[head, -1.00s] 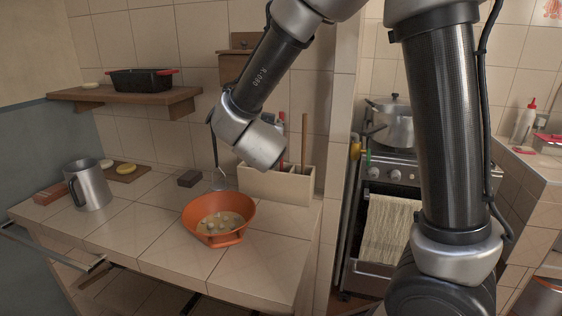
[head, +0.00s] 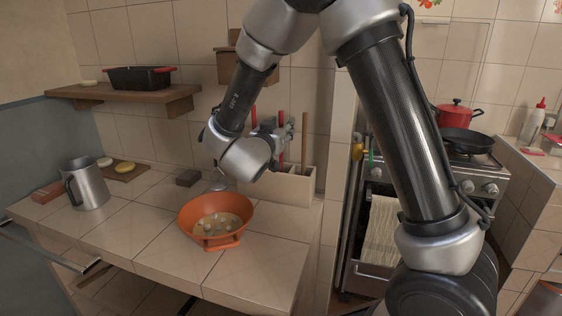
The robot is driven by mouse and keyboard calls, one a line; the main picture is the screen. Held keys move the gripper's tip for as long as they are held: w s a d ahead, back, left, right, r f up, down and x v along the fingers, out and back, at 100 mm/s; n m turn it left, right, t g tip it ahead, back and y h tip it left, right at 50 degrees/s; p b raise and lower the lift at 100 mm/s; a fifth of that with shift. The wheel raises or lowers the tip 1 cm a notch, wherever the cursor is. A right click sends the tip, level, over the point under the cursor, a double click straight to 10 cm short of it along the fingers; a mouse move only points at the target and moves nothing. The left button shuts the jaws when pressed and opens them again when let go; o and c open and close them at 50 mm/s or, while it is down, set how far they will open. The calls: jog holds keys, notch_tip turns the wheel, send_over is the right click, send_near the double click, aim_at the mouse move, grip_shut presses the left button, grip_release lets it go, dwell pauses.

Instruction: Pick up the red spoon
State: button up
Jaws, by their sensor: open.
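A red handle (head: 280,123) stands upright at the beige utensil holder (head: 291,187) against the back wall. A second, shorter red piece (head: 253,116) shows to its left, above my wrist. I cannot tell which one is the spoon; no spoon bowl is visible. My gripper (head: 287,131) is open beside the taller red handle, above the holder. My wrist hides much of the gripper and the lower part of the handles. I cannot tell whether the fingers are around the handle.
A wooden handle (head: 304,140) stands in the holder just right of my gripper. An orange bowl (head: 215,240) with small pieces in it is in front. A metal mug (head: 87,184) and a dark block (head: 188,178) are to the left.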

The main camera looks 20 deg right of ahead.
grip_shut()
jog(key=shift+w+r, duration=0.1)
jog(key=shift+r, duration=0.05)
dwell(0.4)
